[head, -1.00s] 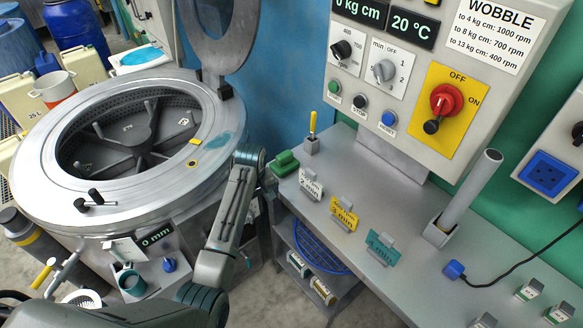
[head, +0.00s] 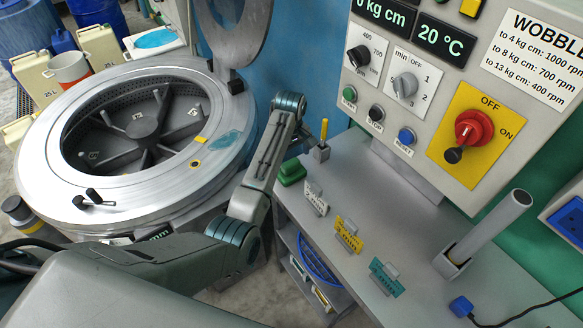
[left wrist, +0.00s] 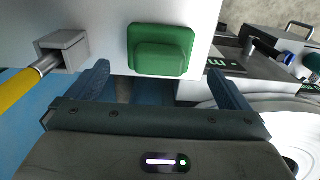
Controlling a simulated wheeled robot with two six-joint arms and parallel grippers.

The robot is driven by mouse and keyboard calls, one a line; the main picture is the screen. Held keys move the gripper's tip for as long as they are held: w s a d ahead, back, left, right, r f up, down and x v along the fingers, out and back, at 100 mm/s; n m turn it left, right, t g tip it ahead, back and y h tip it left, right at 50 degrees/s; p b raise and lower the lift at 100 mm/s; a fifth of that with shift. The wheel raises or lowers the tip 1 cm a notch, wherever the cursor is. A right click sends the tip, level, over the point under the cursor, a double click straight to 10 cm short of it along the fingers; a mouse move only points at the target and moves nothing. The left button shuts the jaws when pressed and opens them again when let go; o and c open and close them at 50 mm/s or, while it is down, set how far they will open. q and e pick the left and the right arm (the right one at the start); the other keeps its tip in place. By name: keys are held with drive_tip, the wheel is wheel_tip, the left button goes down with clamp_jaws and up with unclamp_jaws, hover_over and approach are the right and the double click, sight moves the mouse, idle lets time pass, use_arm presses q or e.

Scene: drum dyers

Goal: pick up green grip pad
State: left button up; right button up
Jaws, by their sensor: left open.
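The green grip pad (head: 291,172) is a small green block with a raised middle. It lies at the left edge of the grey bench, near the small holder with the yellow stick. It also shows in the left wrist view (left wrist: 160,50), ahead of my left gripper (left wrist: 158,72). The two blue-grey fingers are spread apart, one toward each side of the pad, with nothing between them. The pad looks just beyond the fingertips; I cannot tell the exact gap. In the head view my left wrist is above and behind the pad, with its fingers mostly hidden. My right gripper is not in view.
The grey holder (head: 321,152) with a yellow stick is close beside the pad. White, yellow and teal tags (head: 387,278) stand along the bench. The large drum machine (head: 60,190) is to the left. The control box (head: 440,100) hangs above the bench.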

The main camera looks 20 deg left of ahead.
sight(291, 169)
use_arm(q)
drive_tip(key=shift+s+f, duration=0.15)
drive_tip(key=shift+f, duration=0.45)
wheel_tip(291, 169, down, 5)
drive_tip(key=shift+d+r+p, duration=0.15)
drive_tip(key=shift+r+p, duration=0.05)
drive_tip(key=shift+p, duration=1.05)
drive_tip(key=shift+f, duration=0.35)
drive_tip(key=shift+c, duration=0.4)
drive_tip(key=c, duration=0.8)
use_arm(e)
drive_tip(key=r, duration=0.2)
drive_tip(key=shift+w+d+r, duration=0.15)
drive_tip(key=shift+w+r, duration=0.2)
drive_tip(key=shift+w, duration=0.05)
use_arm(q)
drive_tip(key=shift+r, duration=0.2)
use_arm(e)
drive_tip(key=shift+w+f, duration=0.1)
